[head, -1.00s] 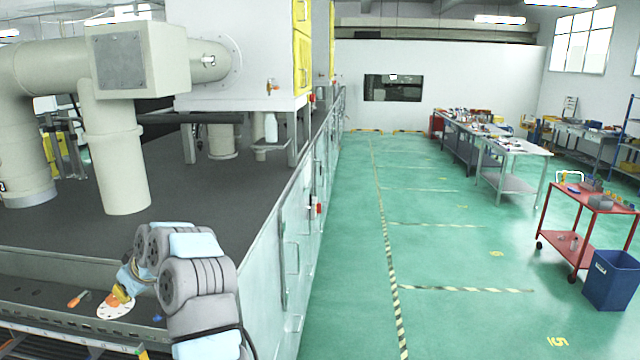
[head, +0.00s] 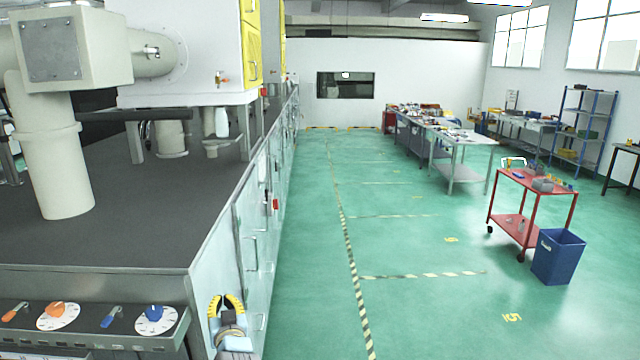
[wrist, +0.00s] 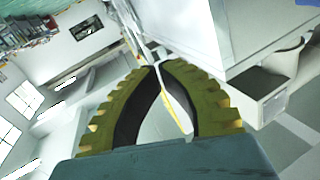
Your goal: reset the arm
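My gripper (head: 225,297) is in the lower middle of the head view, beside the right end of the control ledge, with its yellow-and-black fingers pointing up. In the wrist view my gripper (wrist: 158,66) has its curved fingers converging, with the tips almost meeting and an empty gap between the fingers lower down. Nothing is held. Most of my arm is below the picture edge or hidden.
The control ledge (head: 92,342) carries an orange lever (head: 14,312), an orange dial knob (head: 56,310), a blue lever (head: 111,316) and a blue dial knob (head: 154,312). A red cart (head: 533,187) and blue bin (head: 557,258) stand right. The green aisle floor is clear.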

